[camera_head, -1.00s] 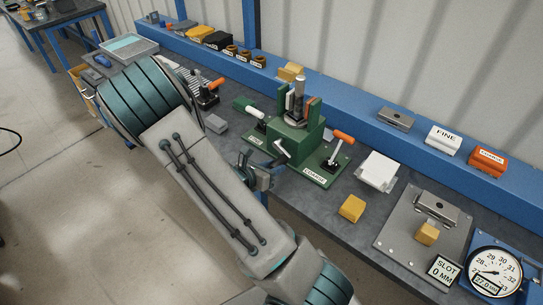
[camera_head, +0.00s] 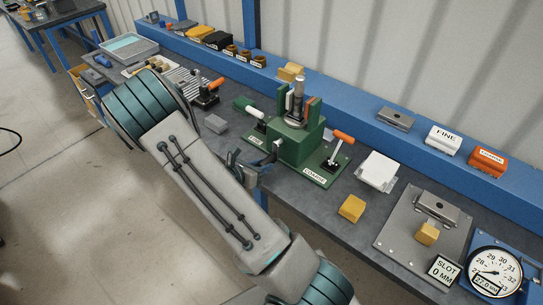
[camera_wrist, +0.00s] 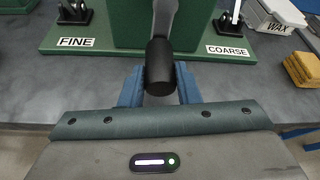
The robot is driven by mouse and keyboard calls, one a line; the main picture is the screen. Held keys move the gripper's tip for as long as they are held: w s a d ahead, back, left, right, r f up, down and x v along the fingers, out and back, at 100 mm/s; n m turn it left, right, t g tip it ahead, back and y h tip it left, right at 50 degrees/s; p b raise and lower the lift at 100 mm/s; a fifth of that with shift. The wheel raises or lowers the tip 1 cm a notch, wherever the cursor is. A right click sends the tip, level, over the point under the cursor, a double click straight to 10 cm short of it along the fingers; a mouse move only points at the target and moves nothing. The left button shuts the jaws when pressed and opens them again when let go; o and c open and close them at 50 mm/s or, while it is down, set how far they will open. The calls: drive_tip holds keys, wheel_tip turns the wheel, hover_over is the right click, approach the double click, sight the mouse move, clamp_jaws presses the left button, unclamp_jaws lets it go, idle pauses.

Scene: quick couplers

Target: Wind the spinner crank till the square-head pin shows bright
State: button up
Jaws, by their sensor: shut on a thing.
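A green spinner machine (camera_head: 300,148) stands on the bench in the head view, between a white-handled lever on the FINE side and an orange-handled lever on the COARSE side. A grey upright cylinder (camera_head: 299,88) rises from its top between clamp plates. Its crank (camera_head: 277,147) points toward me. In the wrist view the crank's black knob (camera_wrist: 159,66) sits between the two blue fingers of my gripper (camera_wrist: 160,88), which is shut on it. My gripper (camera_head: 262,165) also shows in the head view, at the machine's front. I cannot make out a square-head pin or its brightness.
A white block (camera_head: 378,170) and a yellow block (camera_head: 351,208) lie to the right of the machine. A grey plate (camera_head: 395,228) and a dial gauge (camera_head: 493,272) lie further right. The FINE lever (camera_head: 257,114) and COARSE lever (camera_head: 338,148) flank the crank closely.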

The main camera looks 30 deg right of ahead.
drive_tip(key=o, duration=1)
drive_tip(key=shift+o, duration=0.2)
drive_tip(key=p+v, duration=0.2)
drive_tip(key=v, duration=0.5)
drive_tip(key=shift+p, duration=0.4)
drive_tip(key=shift+s+r, duration=0.1)
drive_tip(key=s+a+r+m+y+b, duration=0.1)
drive_tip(key=s+a+r+m+y, duration=0.2)
drive_tip(key=s+r+m+y, duration=0.3)
drive_tip(key=s+a+r+m+y+b, duration=0.2)
drive_tip(key=s+a+r+m+y, duration=0.2)
drive_tip(key=s+r+m+y, duration=0.3)
drive_tip(key=s+r+m, duration=0.4)
drive_tip(key=r+m, duration=0.4)
drive_tip(key=m, duration=0.2)
drive_tip(key=shift+s+a, duration=0.2)
drive_tip(key=shift+a, duration=0.05)
